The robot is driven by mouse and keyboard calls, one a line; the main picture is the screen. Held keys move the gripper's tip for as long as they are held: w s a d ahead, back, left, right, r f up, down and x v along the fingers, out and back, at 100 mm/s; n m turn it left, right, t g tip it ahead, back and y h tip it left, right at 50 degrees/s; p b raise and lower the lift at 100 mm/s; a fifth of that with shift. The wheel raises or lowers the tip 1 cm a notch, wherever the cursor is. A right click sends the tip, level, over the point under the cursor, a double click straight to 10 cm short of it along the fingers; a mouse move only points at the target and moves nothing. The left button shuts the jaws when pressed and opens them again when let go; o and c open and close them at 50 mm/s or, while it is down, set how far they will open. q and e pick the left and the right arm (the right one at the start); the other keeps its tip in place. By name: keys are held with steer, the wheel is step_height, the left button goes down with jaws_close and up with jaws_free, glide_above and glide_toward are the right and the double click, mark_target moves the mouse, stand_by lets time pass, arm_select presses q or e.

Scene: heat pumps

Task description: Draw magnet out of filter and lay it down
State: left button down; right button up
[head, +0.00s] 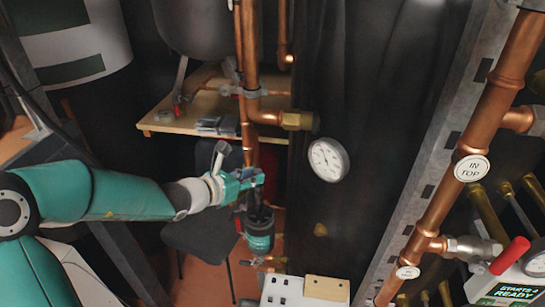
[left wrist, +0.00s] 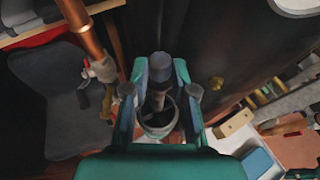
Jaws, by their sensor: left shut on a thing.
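My left gripper (head: 252,182) is shut on the magnet, a dark rod with a thick grey-black cap. In the left wrist view the magnet (left wrist: 160,68) stands between the two teal fingers (left wrist: 158,82). The filter (head: 259,232) is a dark, teal-banded cylinder on the copper pipework, just below my gripper in the head view. In the left wrist view the filter's round rim (left wrist: 160,131) surrounds a dark opening under the magnet. I cannot tell whether the rod's lower end is inside the filter or just above it. My right gripper is not in view.
Vertical copper pipes (head: 249,60) run close behind the gripper, with a round gauge (head: 328,160) to the right. A wooden shelf (head: 160,122) is at the back left. A white box (head: 283,291) with a wooden block (head: 326,289) stands below right. A dark chair (left wrist: 50,105) is on the left.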

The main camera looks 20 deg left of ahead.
mark_target(256, 190)
arm_select(q)
steer(key=shift+f+b, duration=1.9)
steer(key=shift+f, duration=0.75)
steer(key=shift+r, duration=0.1)
